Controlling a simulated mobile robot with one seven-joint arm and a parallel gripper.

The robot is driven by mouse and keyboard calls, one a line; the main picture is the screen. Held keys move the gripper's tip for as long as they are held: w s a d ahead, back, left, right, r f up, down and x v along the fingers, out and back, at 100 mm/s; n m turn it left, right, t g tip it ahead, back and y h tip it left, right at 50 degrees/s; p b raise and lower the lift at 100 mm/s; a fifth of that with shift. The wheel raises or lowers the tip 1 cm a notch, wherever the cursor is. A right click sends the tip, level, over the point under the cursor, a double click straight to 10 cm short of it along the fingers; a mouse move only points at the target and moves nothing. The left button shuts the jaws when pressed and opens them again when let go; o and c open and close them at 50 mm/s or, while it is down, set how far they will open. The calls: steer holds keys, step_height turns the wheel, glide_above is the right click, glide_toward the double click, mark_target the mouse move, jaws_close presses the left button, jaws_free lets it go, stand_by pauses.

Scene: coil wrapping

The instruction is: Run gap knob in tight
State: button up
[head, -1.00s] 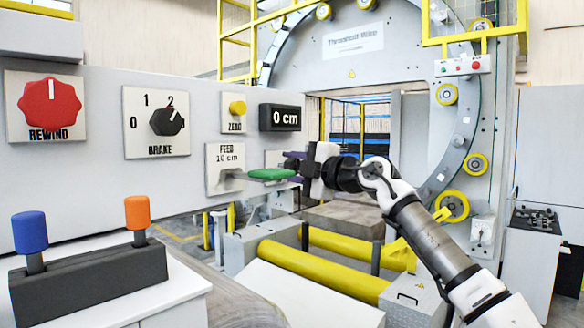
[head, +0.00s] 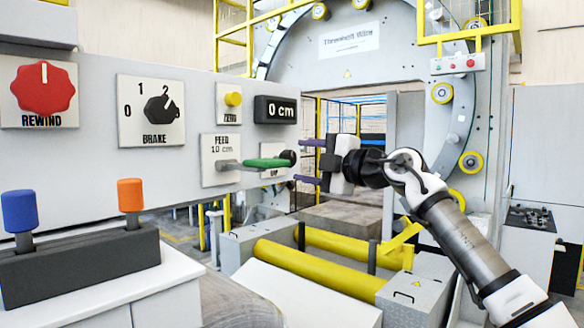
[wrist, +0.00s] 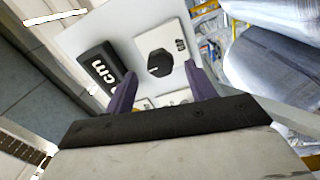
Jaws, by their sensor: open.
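The gap knob (head: 288,157) is black and sits on a pale plate (head: 278,173) on the panel, partly hidden by the green feed handle in the head view. In the wrist view the knob (wrist: 160,63) is many-sided with a white pointer mark, its plate label partly readable. My gripper (head: 309,161) is open, just right of the knob, with its purple fingers one above the other. In the wrist view the open gripper (wrist: 158,84) has the knob beyond and roughly between its fingertips. I see no contact.
The green feed handle (head: 267,163) sticks out close to the knob on the left. The 0 cm display (head: 278,109) is above it. The rewind knob (head: 43,88) and brake knob (head: 160,109) are further left. Yellow rollers (head: 318,270) lie below.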

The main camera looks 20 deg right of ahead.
steer(key=b+v, duration=0.2)
steer(key=v, duration=0.6)
steer(key=shift+s, duration=0.2)
steer(key=shift+d, duration=0.1)
